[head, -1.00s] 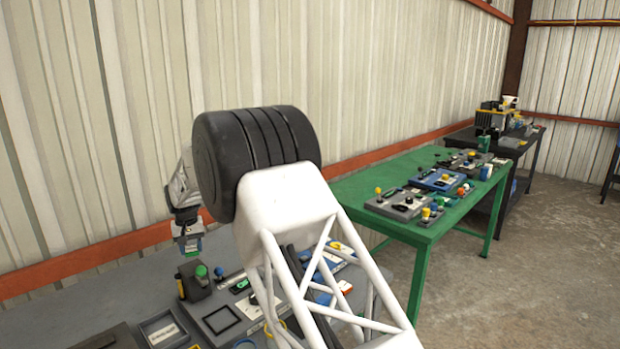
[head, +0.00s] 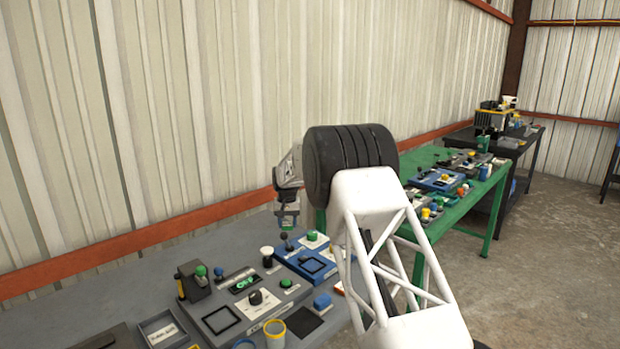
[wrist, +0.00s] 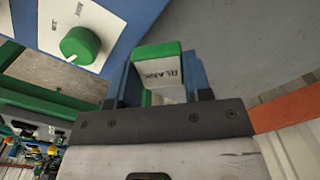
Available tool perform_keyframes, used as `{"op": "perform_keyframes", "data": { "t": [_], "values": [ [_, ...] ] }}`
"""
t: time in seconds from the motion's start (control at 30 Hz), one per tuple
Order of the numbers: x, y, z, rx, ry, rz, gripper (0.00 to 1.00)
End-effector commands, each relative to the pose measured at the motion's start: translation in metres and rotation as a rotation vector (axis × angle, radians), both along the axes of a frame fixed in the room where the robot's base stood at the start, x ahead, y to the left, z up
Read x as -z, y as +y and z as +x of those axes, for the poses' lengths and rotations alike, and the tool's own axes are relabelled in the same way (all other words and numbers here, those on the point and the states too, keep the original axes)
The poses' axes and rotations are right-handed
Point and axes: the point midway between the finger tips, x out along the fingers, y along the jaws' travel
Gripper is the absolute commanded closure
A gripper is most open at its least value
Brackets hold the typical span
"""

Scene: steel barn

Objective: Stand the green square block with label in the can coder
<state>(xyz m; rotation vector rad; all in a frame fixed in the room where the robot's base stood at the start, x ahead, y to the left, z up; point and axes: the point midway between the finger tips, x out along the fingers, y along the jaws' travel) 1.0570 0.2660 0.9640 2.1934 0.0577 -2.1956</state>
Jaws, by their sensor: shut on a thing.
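My gripper (head: 288,222) hangs above the back of the grey table, near a blue console (head: 291,260). In the wrist view its blue fingers are shut on the green square block (wrist: 158,50), which has a green top and a white side label reading roughly "BLANK". The block is in the air, apart from the consoles. In the head view it is too small to make out clearly. A grey console (head: 237,299) with a black square outline, a small display and knobs stands left of the blue one. No readable label shows which unit is the can coder.
A green knob (wrist: 80,45) on the blue console lies close to the gripper in the wrist view. A black box (head: 193,282), a framed tray (head: 144,329) and a yellow-rimmed cup (head: 274,333) stand on the table. A green table (head: 487,205) is to the right.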

Motion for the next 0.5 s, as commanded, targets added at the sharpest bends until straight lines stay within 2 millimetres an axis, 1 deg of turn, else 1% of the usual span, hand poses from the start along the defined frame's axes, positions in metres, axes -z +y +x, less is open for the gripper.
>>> {"op": "perform_keyframes", "data": {
  "t": [0.03, 0.1, 0.3, 0.47, 0.5],
  "values": [
    [0.001, -0.018, 0.007, 0.019, 0.0, 0.0, 0.8],
    [0.001, -0.039, 0.015, 0.04, -0.001, 0.0, 0.8],
    [0.005, -0.094, 0.032, 0.092, -0.001, 0.0, 0.8],
    [0.011, -0.14, 0.042, 0.125, 0.0, 0.0, 0.8],
    [0.013, -0.151, 0.044, 0.132, 0.0, 0.0, 0.8]
  ]
}}
